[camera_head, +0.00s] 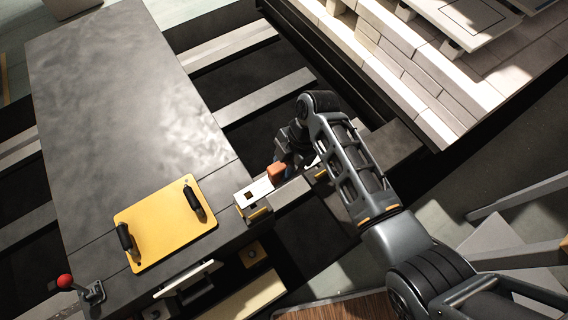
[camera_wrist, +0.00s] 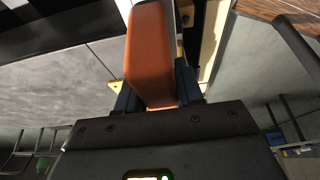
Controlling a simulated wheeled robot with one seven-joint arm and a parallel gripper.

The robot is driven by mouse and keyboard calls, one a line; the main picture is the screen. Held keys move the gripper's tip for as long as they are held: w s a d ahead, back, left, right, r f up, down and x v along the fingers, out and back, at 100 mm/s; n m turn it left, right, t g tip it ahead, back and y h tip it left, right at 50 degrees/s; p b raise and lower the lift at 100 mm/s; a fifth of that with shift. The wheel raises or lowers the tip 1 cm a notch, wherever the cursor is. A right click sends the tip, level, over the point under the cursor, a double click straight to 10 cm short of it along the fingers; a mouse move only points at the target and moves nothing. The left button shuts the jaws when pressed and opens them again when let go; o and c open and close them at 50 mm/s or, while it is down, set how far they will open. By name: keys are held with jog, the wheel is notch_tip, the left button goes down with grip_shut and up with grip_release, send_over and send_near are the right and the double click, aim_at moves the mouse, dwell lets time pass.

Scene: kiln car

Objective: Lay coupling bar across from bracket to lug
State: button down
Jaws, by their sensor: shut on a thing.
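The coupling bar shows in the head view as a pale flat bar (camera_head: 256,192) with a dark square opening and an orange grip (camera_head: 277,171) at its right end. My gripper (camera_head: 286,167) is shut on the orange grip, partly hidden by my arm. In the wrist view the orange grip (camera_wrist: 151,50) stands between my two dark fingers (camera_wrist: 155,92). The bar's left end lies over or just above a yellow-marked bracket (camera_head: 259,213) at the deck's edge; I cannot tell whether they touch. A yellow-marked part, perhaps the lug (camera_head: 321,173), shows beside my arm.
A wide grey deck (camera_head: 130,110) fills the left. Dark gaps with pale rails (camera_head: 265,95) lie behind my gripper. A brick-topped car (camera_head: 400,60) stands upper right.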

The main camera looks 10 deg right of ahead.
jog(key=shift+r, duration=0.2)
jog(key=shift+f+b, duration=2.3)
jog(key=shift+f, duration=0.8)
jog(key=shift+f+b, duration=1.05)
jog(key=shift+f, duration=0.3)
jog(key=shift+c, duration=2.4)
grip_release()
jog(key=shift+f, duration=0.1)
jog(key=shift+d+r, duration=0.1)
jog(key=shift+r, duration=0.15)
jog(key=shift+d+r+p, duration=0.1)
jog(key=shift+r+p, duration=0.2)
jog(key=shift+p, duration=0.15)
jog(key=shift+p+v, duration=1.3)
jog(key=shift+v, duration=0.45)
